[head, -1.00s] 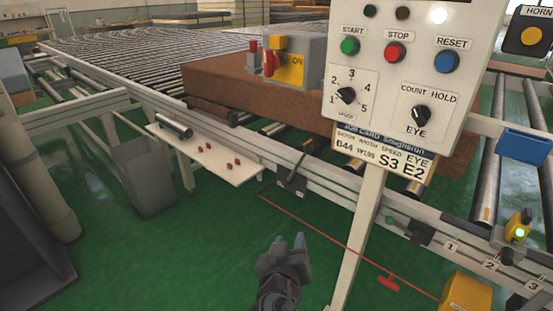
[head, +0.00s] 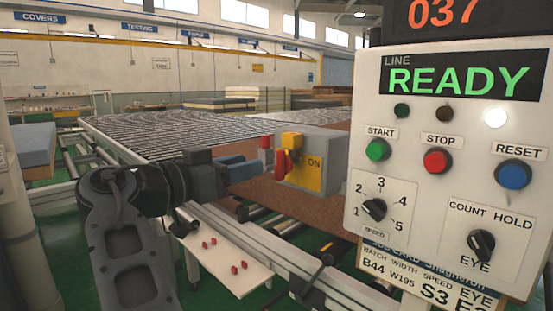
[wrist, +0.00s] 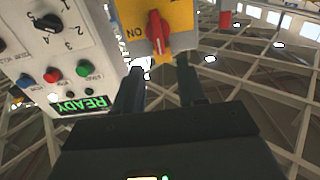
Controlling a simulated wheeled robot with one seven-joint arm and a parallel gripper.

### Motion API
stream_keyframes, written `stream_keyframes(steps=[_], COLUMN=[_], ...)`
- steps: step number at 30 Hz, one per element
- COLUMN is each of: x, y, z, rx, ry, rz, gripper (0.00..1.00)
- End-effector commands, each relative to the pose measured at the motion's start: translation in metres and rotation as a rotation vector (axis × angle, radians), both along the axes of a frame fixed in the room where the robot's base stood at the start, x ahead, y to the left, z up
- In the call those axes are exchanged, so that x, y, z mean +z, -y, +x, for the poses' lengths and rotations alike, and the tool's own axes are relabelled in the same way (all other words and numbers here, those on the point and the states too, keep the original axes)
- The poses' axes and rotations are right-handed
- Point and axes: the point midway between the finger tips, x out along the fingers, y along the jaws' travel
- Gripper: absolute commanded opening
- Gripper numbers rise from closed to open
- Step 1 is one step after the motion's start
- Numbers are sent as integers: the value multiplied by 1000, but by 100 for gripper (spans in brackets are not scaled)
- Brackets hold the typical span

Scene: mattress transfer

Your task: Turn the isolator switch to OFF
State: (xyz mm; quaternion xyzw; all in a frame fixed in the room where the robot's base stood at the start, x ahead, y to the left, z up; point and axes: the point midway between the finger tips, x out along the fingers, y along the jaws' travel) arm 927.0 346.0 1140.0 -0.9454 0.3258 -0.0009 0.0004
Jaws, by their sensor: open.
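The isolator switch is a grey box (head: 322,148) with a yellow plate (head: 308,178) and a red handle (head: 281,164). The handle stands roughly upright, with the word ON beside it on the plate. In the wrist view the red handle (wrist: 157,30) and the yellow plate (wrist: 181,16) appear at the top, the word ON upside down. My gripper (head: 258,167) is just left of the handle in the head view. In the wrist view my gripper (wrist: 160,66) is open, its fingers pointing toward the handle with nothing between them. Contact with the handle is not visible.
The control panel (head: 400,215) with READY display (head: 458,82), buttons and knobs stands right of the switch. A small red part (head: 266,143) sits at the box's left. A white shelf (head: 232,270) with red pieces lies below. The roller conveyor (head: 170,135) and brown mattress (head: 262,198) are behind.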

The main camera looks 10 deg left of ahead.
Motion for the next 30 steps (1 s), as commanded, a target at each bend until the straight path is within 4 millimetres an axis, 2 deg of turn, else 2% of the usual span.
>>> stream_keyframes(steps=[9,15,26,30], x=[1,0,-1,-1], y=[30,43,46,46], z=[37,54,59,59], rx=[-2,0,1,1], ry=[-3,-2,-2,-2], rz=[0,-1,-1,-1], gripper=[40,40,40,28])
